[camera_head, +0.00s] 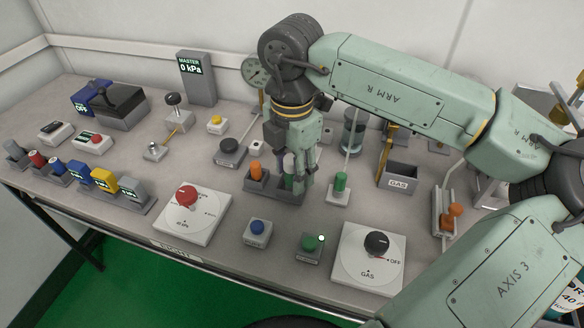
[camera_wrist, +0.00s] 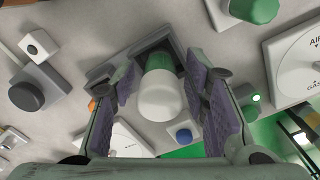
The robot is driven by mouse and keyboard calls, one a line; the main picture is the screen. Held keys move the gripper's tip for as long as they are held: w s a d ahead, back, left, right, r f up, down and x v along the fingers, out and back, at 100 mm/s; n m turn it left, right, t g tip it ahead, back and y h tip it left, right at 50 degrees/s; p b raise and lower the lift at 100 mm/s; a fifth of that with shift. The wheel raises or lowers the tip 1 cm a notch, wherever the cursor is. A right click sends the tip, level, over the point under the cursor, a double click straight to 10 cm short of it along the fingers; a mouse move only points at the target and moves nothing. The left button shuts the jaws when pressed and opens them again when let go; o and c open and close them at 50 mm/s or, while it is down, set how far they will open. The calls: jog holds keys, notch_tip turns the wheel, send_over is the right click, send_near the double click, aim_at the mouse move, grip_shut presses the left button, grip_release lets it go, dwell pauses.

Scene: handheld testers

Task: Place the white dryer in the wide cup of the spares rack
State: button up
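The white dryer (camera_wrist: 161,98), a rounded white cylinder with a green part at its far end, is between my two fingers in the wrist view. My gripper (camera_wrist: 165,105) is open, with a gap between each purple pad and the dryer. In the head view my gripper (camera_head: 290,192) points down over a dark grey two-place rack (camera_head: 290,197), which seems to be the spares rack. An orange cylinder (camera_head: 256,171) stands in its left place. The green part (camera_head: 289,181) is at the right place, partly hidden by my fingers. I cannot tell whether it is fully seated.
A green-topped post (camera_head: 340,182) stands close right of the rack. A round dark button (camera_head: 229,146) is to the left. The red-knob plate (camera_head: 193,214), blue button (camera_head: 257,228), green button (camera_head: 309,243) and GAS dial plate (camera_head: 360,270) lie in front. A grey GAS bin (camera_head: 399,176) is farther right.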

jog(key=shift+r, duration=0.1)
jog(key=shift+r+p, duration=0.3)
jog(key=shift+p, duration=0.15)
notch_tip(320, 180, up, 12)
jog(key=shift+f+b, duration=0.2)
jog(key=shift+b, duration=0.6)
jog(key=shift+s, duration=0.1)
